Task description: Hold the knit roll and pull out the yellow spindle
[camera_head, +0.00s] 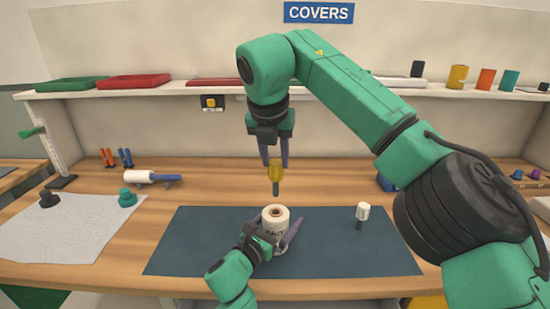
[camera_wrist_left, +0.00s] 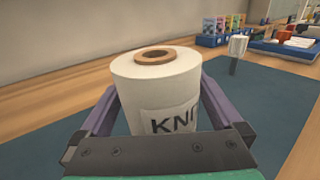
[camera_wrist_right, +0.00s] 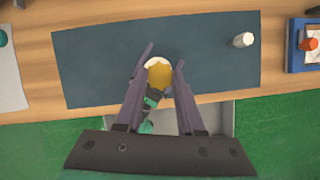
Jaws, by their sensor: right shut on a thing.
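The white knit roll (camera_head: 276,222) stands upright on the dark mat, its brown core ring open at the top. It fills the middle of the left wrist view (camera_wrist_left: 155,88), with part of its lettering visible. My left gripper (camera_head: 277,232) has its fingers on both sides of the roll, shut on it. My right gripper (camera_head: 274,160) is above, shut on the yellow spindle (camera_head: 275,176). The spindle hangs upright over the roll, its lower end clear of the roll's top. In the right wrist view the spindle (camera_wrist_right: 158,75) hides most of the roll.
The dark mat (camera_head: 190,245) is mostly bare. A small white piece on a dark pin (camera_head: 362,211) stands at its right. A white roll with a blue handle (camera_head: 150,177) lies back left, near a grey cloth (camera_head: 70,225) with two knobs. A shelf (camera_head: 220,89) runs behind.

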